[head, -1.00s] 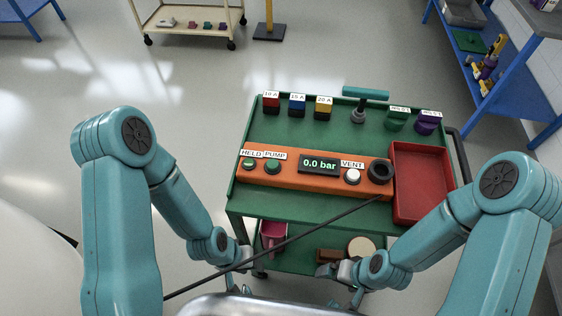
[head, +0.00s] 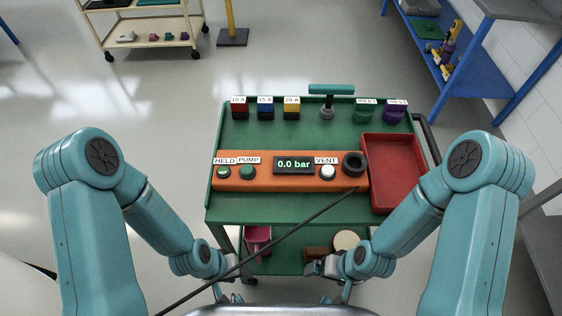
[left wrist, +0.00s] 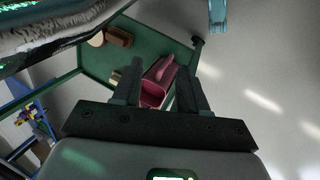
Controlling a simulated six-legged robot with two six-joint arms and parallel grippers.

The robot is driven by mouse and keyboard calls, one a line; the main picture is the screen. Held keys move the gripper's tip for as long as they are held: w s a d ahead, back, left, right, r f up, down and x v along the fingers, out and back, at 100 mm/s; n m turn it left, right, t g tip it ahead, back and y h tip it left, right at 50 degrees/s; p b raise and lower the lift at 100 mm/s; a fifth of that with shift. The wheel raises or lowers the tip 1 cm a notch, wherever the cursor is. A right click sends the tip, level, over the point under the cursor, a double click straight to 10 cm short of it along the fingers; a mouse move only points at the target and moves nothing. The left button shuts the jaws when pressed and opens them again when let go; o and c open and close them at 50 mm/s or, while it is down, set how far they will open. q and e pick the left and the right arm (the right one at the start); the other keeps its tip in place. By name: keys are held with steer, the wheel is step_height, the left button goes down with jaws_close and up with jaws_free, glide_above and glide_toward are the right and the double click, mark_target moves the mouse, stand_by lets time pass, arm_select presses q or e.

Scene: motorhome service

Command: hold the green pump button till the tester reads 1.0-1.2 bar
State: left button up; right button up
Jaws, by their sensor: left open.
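The orange tester (head: 270,184) lies on the green trolley in the head view. Its display (head: 294,165) reads 0.0 bar. The green pump button (head: 247,172) sits left of the display under the label PUMP, with nothing touching it. A smaller green button or lamp (head: 224,171) is labelled HELD, and a white button (head: 327,172) is labelled VENT. My left gripper (head: 222,288) is low in front of the trolley, apart from the tester; its fingers stand open and empty in the left wrist view (left wrist: 160,68). My right gripper (head: 328,275) is also low in front; its opening is unclear.
A thin dark hose or rod (head: 270,247) runs from the tester's right end to lower left, across the space between my arms. A red tray (head: 393,178) is right of the tester. Fuse blocks, a teal T-handle (head: 331,90) and two caps stand behind. A pink container (head: 257,238) is below.

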stand_by(0.7)
arm_select(q)
jaws_close()
stand_by(1.6)
